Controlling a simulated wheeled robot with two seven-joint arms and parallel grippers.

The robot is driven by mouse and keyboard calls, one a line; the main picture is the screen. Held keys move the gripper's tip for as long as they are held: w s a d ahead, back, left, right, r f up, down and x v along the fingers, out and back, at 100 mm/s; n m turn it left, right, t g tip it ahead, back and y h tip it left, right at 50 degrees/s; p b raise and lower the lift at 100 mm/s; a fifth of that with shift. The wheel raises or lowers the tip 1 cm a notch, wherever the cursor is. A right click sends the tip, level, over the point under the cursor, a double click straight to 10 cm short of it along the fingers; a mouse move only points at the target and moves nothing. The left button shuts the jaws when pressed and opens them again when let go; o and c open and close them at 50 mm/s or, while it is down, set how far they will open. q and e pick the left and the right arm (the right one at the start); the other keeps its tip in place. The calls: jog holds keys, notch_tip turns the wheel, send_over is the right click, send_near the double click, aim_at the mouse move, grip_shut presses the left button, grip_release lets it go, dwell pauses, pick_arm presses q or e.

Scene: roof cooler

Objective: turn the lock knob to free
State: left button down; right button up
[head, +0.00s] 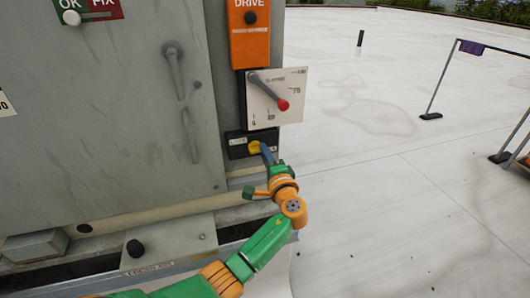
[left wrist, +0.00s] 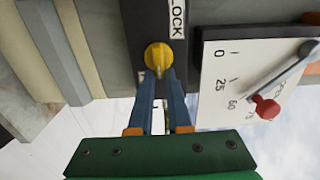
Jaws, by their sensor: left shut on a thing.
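The yellow lock knob (left wrist: 158,56) sits on a dark plate with a white label reading LOCK (left wrist: 177,18) in the left wrist view. In the head view the knob (head: 254,146) is low on the cabinet's right edge, below the white dial panel. My left gripper (left wrist: 161,75) has its two blue fingers at the knob, shut on its grip part. In the head view the left gripper (head: 265,152) reaches up to the knob from the lower right. Any markings for the knob's positions are hidden or too small to read. My right gripper is not in view.
The white dial panel (head: 290,97) with a red-tipped lever (head: 283,104) is just above the knob. An orange DRIVE box (head: 250,45) is above that. The grey cabinet (head: 120,110) fills the left. Open pale roof (head: 380,180) lies to the right, with a barrier stand (head: 436,95) farther off.

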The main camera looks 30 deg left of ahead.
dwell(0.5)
pick_arm(q)
jog(key=c, duration=0.9)
grip_release()
jog(key=shift+o, duration=0.2)
jog(key=b+v, duration=0.1)
jog(key=v, duration=0.6)
jog(key=shift+a, duration=0.1)
